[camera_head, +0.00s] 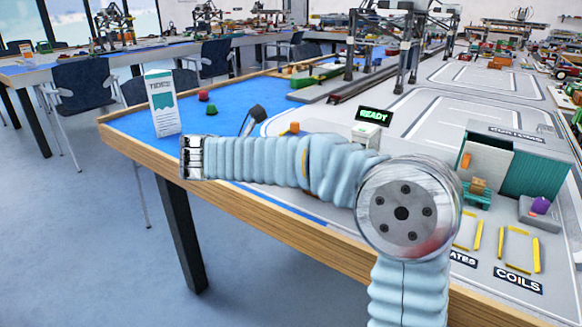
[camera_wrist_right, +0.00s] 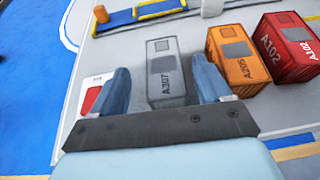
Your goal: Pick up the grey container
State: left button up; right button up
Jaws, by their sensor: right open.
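The grey container (camera_wrist_right: 165,72), marked A307, stands on the light grey mat in the right wrist view. My right gripper (camera_wrist_right: 159,65) is open, with one blue finger on each side of the container in the picture. The container's near end lies close to the gripper's dark bar. I cannot tell whether the fingers are level with it or above it, and no contact shows. In the head view one of my arms crosses the table, and neither the gripper nor the grey container can be made out. My left gripper is not in view.
Right of the grey container stand an orange container (camera_wrist_right: 238,59) and a red container (camera_wrist_right: 286,48). A white and red object (camera_wrist_right: 92,96) is at the left finger.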

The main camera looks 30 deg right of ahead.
jog(key=x, duration=0.5)
jog(key=shift+s+f, duration=0.25)
jog(key=shift+a, duration=0.1)
jog(key=c, duration=1.1)
jog(key=shift+r, duration=0.1)
